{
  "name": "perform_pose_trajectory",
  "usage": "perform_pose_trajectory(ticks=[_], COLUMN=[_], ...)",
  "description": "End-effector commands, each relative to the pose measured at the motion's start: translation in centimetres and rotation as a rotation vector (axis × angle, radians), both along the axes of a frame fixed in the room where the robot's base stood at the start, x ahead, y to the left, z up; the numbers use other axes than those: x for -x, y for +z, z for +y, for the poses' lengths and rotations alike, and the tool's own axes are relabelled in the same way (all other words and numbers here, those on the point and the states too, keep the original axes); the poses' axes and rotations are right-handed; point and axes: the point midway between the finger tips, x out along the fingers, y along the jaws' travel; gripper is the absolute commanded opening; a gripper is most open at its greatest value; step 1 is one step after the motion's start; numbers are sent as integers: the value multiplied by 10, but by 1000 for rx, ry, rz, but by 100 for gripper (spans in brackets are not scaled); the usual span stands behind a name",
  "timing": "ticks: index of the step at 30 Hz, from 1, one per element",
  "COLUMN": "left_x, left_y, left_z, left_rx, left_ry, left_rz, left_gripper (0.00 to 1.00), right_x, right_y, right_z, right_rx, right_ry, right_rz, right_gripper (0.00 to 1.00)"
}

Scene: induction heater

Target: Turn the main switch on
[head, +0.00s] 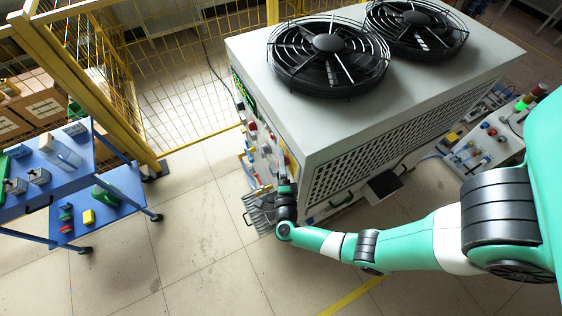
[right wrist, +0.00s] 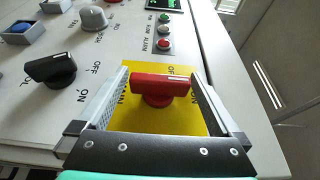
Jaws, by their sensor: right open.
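The main switch (right wrist: 160,88) is a red rotary knob on a yellow plate (right wrist: 150,122) in the right wrist view. Its handle lies across the picture, with a white line near its right end. Lettering on the plate is partly hidden by my fingers. My right gripper (right wrist: 161,85) is open, with one finger on each side of the red knob. I cannot tell whether the fingers touch it. In the head view my right gripper (head: 287,180) is at the left side panel of the heater cabinet (head: 290,90). My left gripper is not in view.
A black knob (right wrist: 50,70) with OFF and ON marks sits left of the switch. A grey knob (right wrist: 93,17) and small buttons (right wrist: 164,31) are above. A blue cart (head: 105,205) stands left, before a yellow fence (head: 140,120). Floor between cart and cabinet is clear.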

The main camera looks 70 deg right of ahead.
Motion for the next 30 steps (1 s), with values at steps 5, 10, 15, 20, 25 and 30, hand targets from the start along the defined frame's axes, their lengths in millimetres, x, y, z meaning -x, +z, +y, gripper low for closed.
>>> perform_pose_trajectory(ticks=[5, 10, 15, 20, 25, 30], left_x=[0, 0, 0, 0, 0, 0], left_y=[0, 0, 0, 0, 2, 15], left_z=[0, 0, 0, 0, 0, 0], left_rx=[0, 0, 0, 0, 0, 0], left_ry=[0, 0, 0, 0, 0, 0], left_rz=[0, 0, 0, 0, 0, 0], left_gripper=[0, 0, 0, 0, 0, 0], right_x=[-2, -2, -2, -2, -2, -2], right_y=[0, 0, 0, 0, 1, 5], right_z=[-4, -4, -4, -4, -4, -4], right_rx=[-1, -1, -1, -1, -3, -28], right_ry=[1, 1, 1, 1, 1, -1], right_rz=[0, 0, 0, 0, 3, 29], right_gripper=[100, 95, 64, 35, 29, 29])
